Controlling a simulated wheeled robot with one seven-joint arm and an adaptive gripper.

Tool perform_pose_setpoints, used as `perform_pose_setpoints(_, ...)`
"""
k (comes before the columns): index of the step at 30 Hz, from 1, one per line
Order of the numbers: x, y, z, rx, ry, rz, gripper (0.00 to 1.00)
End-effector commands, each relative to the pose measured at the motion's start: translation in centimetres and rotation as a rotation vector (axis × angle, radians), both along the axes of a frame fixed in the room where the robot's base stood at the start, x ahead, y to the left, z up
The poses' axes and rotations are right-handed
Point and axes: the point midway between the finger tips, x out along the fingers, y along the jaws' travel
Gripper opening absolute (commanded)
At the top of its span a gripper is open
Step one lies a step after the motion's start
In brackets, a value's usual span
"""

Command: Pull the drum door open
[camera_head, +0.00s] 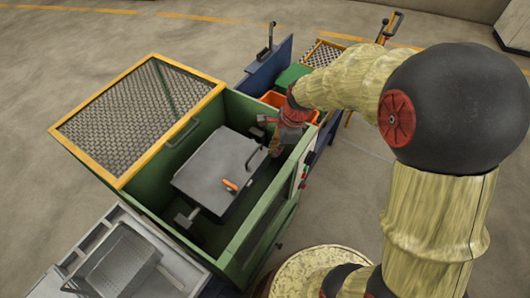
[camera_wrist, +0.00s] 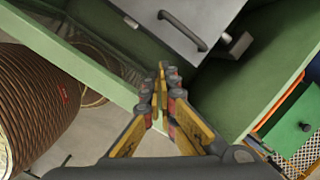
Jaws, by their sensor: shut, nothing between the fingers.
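The drum door, a flat grey panel (camera_head: 215,168), lies inside the green housing and looks closed. It carries a dark curved bar handle (camera_head: 252,157) near its right edge and a small orange-handled latch (camera_head: 230,184). In the wrist view the grey panel (camera_wrist: 205,15) is at the top, with its bar handle (camera_wrist: 183,33) ahead of my gripper. My gripper (camera_wrist: 162,72) is shut and empty, its fingertips apart from the handle. In the head view my gripper (camera_head: 276,149) hangs down over the right side of the housing, just right of the handle; its fingertips are hard to make out.
The green housing wall (camera_head: 273,207) stands close around the door. A yellow-framed mesh lid (camera_head: 140,120) stands open at left. A grey basket (camera_head: 115,265) is at lower left. An orange bin (camera_head: 273,99) and a blue panel (camera_head: 262,75) stand behind. Open floor lies beyond.

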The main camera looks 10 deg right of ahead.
Motion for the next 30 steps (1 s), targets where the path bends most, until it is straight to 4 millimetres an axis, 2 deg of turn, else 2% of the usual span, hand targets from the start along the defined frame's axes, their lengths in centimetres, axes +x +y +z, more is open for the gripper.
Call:
perform_pose_setpoints(4, 2.8, 0.3, 0.9, 0.06, 0.002, -0.332, 0.0)
perform_pose_setpoints(10, 3.8, 0.3, 1.3, 0.109, 0.03, -0.606, 0.0)
perform_pose_setpoints(17, 3.9, 0.4, 0.4, 0.12, 0.045, -0.675, 0.0)
perform_pose_setpoints(30, 5.3, 1.9, -6.6, 0.118, 0.046, -0.673, 0.0)
